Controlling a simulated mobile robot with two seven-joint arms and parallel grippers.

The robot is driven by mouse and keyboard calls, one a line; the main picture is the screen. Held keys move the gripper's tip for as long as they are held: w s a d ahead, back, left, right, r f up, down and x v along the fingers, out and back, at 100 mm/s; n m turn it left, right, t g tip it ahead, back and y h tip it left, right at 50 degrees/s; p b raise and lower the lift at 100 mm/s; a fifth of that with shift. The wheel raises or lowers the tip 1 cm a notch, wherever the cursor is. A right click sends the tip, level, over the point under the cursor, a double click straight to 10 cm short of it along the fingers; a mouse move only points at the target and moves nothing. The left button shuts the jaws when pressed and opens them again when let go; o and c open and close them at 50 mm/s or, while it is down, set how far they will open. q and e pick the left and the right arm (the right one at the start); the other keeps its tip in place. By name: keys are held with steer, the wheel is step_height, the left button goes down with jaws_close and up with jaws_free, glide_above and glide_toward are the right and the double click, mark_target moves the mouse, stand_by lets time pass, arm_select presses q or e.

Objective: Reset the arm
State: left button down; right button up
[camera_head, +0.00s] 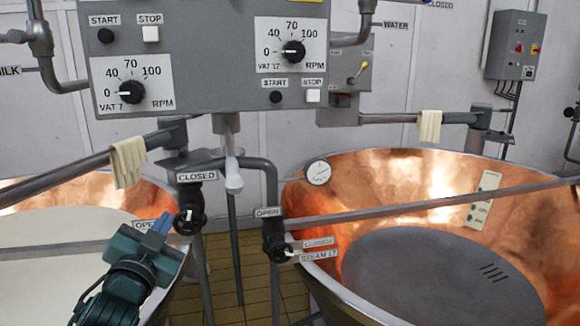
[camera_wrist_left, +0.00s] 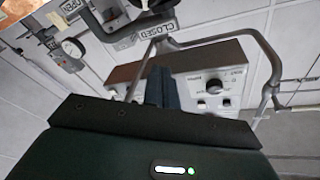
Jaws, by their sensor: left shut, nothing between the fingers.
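My left gripper (camera_head: 161,222) is in the lower left of the head view, in front of the left copper vat's rim. Its blue fingers are together, with nothing held between them. In the left wrist view the closed fingers (camera_wrist_left: 161,88) point toward the grey control panel (camera_wrist_left: 215,85), which is seen tilted. My right gripper is in neither view.
The control panel (camera_head: 200,75) with dials hangs above. The left vat (camera_head: 70,195) holds white liquid; the right vat (camera_head: 400,175) is copper with a dark grey bottom. Valves (camera_head: 188,220) and (camera_head: 277,248) hang on pipes between the vats. Cloths (camera_head: 129,162) hang on the bars.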

arm_select(q)
steer(key=s+d+f+g+h, duration=0.1)
steer(key=s+f+g, duration=0.15)
steer(key=f, duration=0.45)
steer(key=s+d+f+n+g, duration=0.1)
steer(key=s+d+f, duration=0.15)
steer(key=f, duration=0.35)
steer(key=s+d+f+g+h, duration=0.1)
steer(key=s+f, duration=0.2)
steer(key=f, duration=0.4)
steer(key=s+d+f+n+g, duration=0.1)
steer(key=s+d+f+g, duration=0.1)
steer(key=s+f, duration=0.5)
steer(key=s+d+f+n+g+h, duration=0.1)
steer(key=s+d+f+n+g, duration=0.1)
steer(key=s+f, duration=0.5)
steer(key=s+p, duration=0.1)
steer(key=s, duration=0.2)
steer(key=shift+s+f, duration=0.15)
steer(key=shift+f, duration=0.25)
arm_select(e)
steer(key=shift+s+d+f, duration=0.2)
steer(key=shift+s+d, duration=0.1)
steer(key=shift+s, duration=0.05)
arm_select(q)
steer(key=shift+g, duration=0.25)
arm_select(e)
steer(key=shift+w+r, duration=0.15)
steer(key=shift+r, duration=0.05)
